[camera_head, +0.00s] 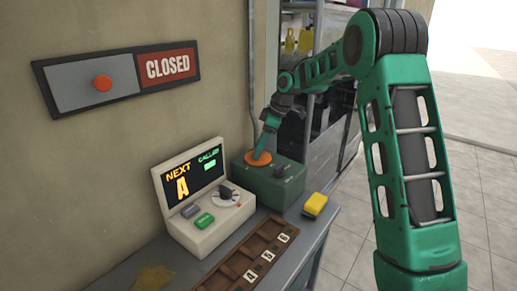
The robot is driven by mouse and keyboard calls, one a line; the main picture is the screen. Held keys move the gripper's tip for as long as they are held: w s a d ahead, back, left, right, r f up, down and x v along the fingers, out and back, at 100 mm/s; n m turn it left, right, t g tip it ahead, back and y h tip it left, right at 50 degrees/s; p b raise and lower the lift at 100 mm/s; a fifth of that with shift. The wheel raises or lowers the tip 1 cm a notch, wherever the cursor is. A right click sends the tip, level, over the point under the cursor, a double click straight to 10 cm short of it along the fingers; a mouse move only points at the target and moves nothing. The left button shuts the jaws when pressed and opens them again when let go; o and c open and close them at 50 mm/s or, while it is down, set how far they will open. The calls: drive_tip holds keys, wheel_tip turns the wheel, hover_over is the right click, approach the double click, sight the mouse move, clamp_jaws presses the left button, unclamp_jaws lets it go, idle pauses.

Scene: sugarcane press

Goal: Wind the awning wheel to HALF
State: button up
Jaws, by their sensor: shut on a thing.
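A dark green box (284,190) stands on the counter against the wall, right of the middle in the head view. An orange round wheel (250,161) lies on its top. A small dark part, perhaps a pointer or marking, shows to the right of the wheel; no HALF label is readable. My gripper (261,152) reaches down from above and is shut on the orange wheel. The fingers cover part of the wheel, so the exact contact is hard to see.
A cream console (201,235) with a lit screen, buttons and a dial stands left of the box. In front are a brown tray (228,276) with number tiles and a yellow block (315,204). A CLOSED sign (168,66) with an orange button hangs on the wall.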

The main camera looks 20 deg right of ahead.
drive_tip(key=shift+w+d+r+n+g, duration=0.15)
drive_tip(key=shift+n+g, duration=0.1)
drive_tip(key=shift+n, duration=0.45)
drive_tip(key=shift+w+d+f+n+g, duration=0.1)
drive_tip(key=shift+n+g, duration=0.15)
drive_tip(key=shift+n, duration=0.45)
drive_tip(key=shift+r, duration=0.1)
drive_tip(key=o, duration=1.1)
drive_tip(key=shift+c, duration=0.2)
drive_tip(key=shift+s+a, duration=0.1)
drive_tip(key=v, duration=1)
drive_tip(key=shift+d+r, duration=0.25)
drive_tip(key=shift+d, duration=0.05)
